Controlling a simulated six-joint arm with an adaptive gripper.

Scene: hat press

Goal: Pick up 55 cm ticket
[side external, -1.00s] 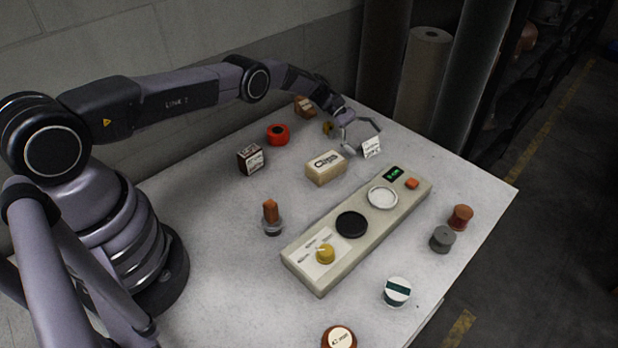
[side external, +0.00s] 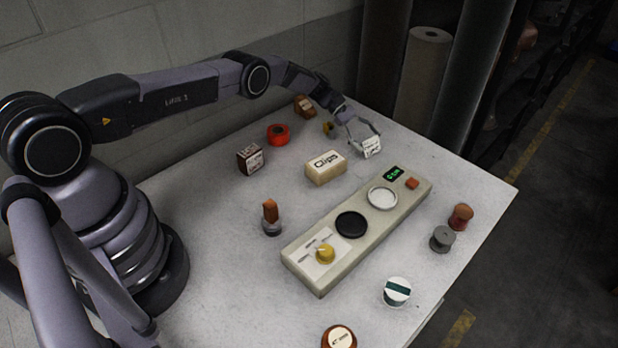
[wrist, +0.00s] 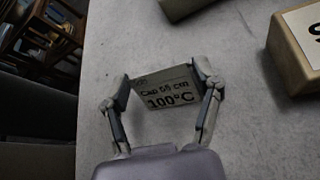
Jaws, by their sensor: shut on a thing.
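The ticket (wrist: 166,88) is a small white card printed "Cap 55 cm 100°C" in the wrist view. It stands between my gripper's fingers (wrist: 162,92), which touch its left and right edges. In the side external view the ticket (side external: 371,147) is at the far right part of the table, at the end of my gripper (side external: 360,142). My gripper is shut on the ticket. I cannot tell whether the ticket's bottom edge still touches the table.
A wooden Clips box (side external: 326,168) stands left of the ticket. A long press panel (side external: 335,262) with a yellow knob, a black disc and a pale ring lies in front. A red roll (side external: 278,135), a dark box (side external: 250,158) and several spools and jars surround it. The table's right edge is near.

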